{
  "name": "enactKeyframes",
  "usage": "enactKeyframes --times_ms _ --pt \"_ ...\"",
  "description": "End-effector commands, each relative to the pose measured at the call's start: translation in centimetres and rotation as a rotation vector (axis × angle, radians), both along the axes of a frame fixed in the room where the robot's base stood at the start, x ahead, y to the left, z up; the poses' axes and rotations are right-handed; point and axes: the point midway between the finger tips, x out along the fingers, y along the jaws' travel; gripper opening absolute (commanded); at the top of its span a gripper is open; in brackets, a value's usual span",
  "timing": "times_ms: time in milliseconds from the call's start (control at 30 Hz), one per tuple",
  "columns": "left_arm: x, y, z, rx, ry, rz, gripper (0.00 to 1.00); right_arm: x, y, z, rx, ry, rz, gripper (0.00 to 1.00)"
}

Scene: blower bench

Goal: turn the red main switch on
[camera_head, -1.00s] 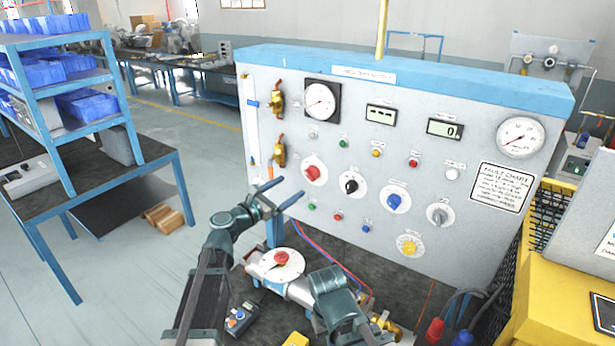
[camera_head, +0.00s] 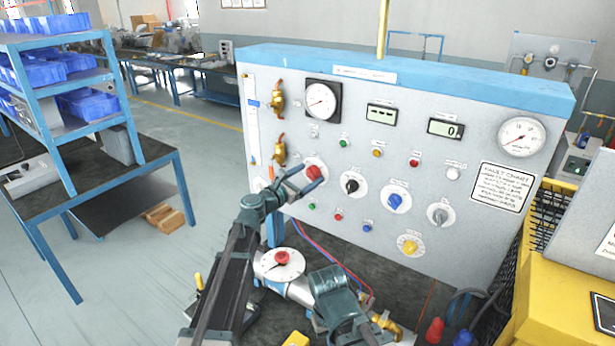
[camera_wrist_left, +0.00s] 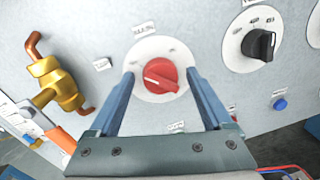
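The red main switch (camera_head: 314,172) is a red knob on a round white plate on the upright panel, left of the black knob. In the left wrist view the red knob (camera_wrist_left: 160,76) sits between the two fingers, its white pointer line slanting. My left gripper (camera_head: 300,182) is open in front of it, with one finger on either side of the dial plate in the wrist view (camera_wrist_left: 160,100). I cannot tell whether the fingers touch the panel. My right gripper is not clearly visible; a dark green arm part (camera_head: 338,292) of mine shows at the lower middle.
A black knob (camera_head: 352,187) and a blue knob (camera_head: 396,201) sit to the right on the panel (camera_head: 460,240). A brass valve (camera_head: 279,150) is close on the left. Another red knob (camera_head: 282,258) on a white disc stands below, on the bench.

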Motion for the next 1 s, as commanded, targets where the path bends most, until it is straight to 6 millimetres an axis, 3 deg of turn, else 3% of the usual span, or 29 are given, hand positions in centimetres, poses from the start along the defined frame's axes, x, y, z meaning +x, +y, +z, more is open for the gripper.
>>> enactKeyframes --times_ms 67,433,767,1000 --pt "-0.01 0.02 0.00 0.000 0.000 0.000 0.67 0.00 0.00 0.00 0.000 0.000 0.000 0.00" --pt "-0.01 0.03 0.00 0.000 0.000 0.000 0.01 0.00 0.00 0.00 0.000 0.000 0.000 0.00" --pt "-0.05 -0.02 0.06 0.052 -0.035 0.001 0.01 0.00 0.00 0.18 0.000 0.000 0.000 0.00" --pt "-0.11 -0.11 0.10 0.199 -0.132 0.003 0.01 0.00 0.01 0.58 0.000 0.000 -0.001 0.00"
